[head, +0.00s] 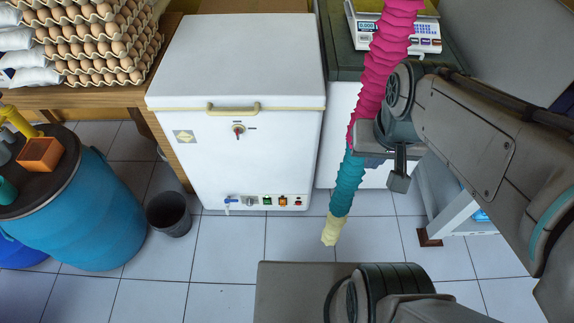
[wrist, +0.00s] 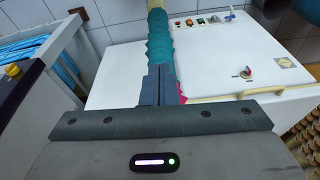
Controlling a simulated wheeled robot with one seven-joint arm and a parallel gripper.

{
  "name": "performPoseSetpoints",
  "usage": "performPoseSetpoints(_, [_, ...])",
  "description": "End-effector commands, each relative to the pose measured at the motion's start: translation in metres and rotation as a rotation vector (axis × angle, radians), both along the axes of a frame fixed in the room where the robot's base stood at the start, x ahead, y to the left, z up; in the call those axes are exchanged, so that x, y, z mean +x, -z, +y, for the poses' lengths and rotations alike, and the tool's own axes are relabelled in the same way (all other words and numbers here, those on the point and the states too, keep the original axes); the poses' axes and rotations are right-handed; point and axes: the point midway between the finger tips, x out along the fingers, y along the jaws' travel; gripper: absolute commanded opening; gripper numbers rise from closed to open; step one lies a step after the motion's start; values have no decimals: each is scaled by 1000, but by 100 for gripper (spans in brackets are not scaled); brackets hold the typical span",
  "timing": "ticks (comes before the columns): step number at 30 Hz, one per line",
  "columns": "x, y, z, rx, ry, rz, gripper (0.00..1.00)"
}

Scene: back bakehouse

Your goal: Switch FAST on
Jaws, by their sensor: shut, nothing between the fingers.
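A white chest freezer (head: 237,140) stands against the counters, with a row of small controls low on its front. The row holds a knob (head: 249,202), a green switch (head: 267,201), an orange switch (head: 283,201) and a red one (head: 298,202). Their labels are too small to read, so I cannot tell which is FAST or its state. The orange switch also shows in the wrist view (wrist: 202,20), where the freezer appears upside down. My gripper (wrist: 156,74) is shut and empty, apart from the panel; in the head view its fingers (head: 374,162) are partly hidden right of the freezer.
A ribbed pink, teal and yellow hose (head: 349,182) hangs close beside my fingers, right of the panel. A lid handle (head: 233,109) and a red key-like knob (head: 238,129) sit higher on the freezer. A bin (head: 169,214) and blue drum (head: 95,220) stand left. The floor before the panel is clear.

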Motion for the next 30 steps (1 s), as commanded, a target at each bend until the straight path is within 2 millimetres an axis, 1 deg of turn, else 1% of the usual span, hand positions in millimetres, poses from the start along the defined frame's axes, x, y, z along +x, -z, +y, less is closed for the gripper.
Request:
performPoseSetpoints(1, [3,12,2,18,23,24,0])
performPoseSetpoints(2, [6,19,4,32,43,41,0])
performPoseSetpoints(5, [16,48,12,99,134,114,0])
performPoseSetpoints(9, [35,96,28,211,298,249,0])
performPoseSetpoints(14, [57,151,45,338,501,408,0])
performPoseSetpoints(23, [100,261,74,558,906,720,0])
performPoseSetpoints(24, [106,277,78,584,961,765,0])
performPoseSetpoints(29, [129,339,89,690,1188,943,0])
performPoseSetpoints(30, [134,356,92,716,1243,991,0])
